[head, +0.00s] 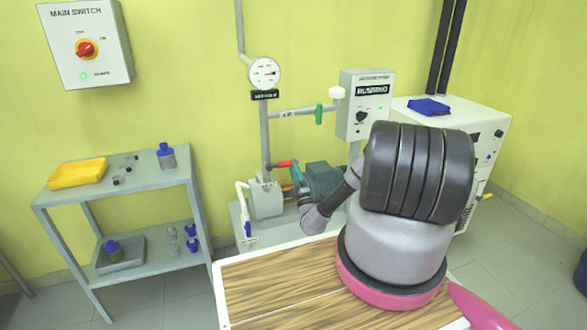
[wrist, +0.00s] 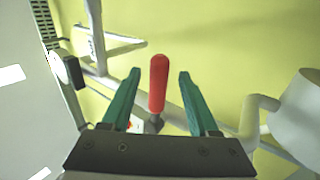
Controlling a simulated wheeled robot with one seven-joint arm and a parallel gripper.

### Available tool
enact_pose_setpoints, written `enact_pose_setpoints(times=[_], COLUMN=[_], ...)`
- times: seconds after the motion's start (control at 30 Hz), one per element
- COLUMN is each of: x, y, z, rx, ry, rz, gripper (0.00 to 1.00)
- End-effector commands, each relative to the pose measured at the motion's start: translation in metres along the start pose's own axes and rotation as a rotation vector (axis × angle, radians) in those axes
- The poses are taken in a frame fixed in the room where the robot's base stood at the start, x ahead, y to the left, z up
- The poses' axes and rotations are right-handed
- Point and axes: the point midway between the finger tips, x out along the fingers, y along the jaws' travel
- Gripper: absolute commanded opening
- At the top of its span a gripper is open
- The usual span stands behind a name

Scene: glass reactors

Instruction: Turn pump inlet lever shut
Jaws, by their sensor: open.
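A red-handled lever (head: 282,164) sits on the grey vertical pipe just above the pump (head: 266,199), and its handle points right, roughly level, in the head view. In the wrist view the red handle (wrist: 158,84) stands between the two teal fingers of my gripper (wrist: 159,74), with a gap on each side. The gripper is open and does not visibly touch the handle. In the head view my gripper (head: 296,173) is at the handle's right end, partly hidden by its own wrist.
A green handle (head: 319,114) is on the horizontal pipe, and a blue handle (head: 248,229) is low on the left pipe. A gauge (head: 265,73) is above the lever. A teal motor (head: 324,178) is close behind my wrist. A control box (head: 365,105) hangs to the right.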

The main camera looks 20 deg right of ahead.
Motion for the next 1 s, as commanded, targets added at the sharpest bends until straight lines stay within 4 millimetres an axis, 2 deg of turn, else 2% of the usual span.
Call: enact_pose_setpoints(times=[0.3, 0.5, 0.67, 1.0], x=[-0.064, -0.091, -0.098, -0.099], y=[-0.001, -0.001, 0.000, 0.000], z=[0.001, 0.001, 0.000, 0.000], rx=[0.000, 0.000, 0.000, 0.000], ry=[-0.005, -0.005, -0.002, -0.002], rz=[-0.004, -0.003, -0.001, -0.001], gripper=[0.61, 0.61, 0.61, 0.61])
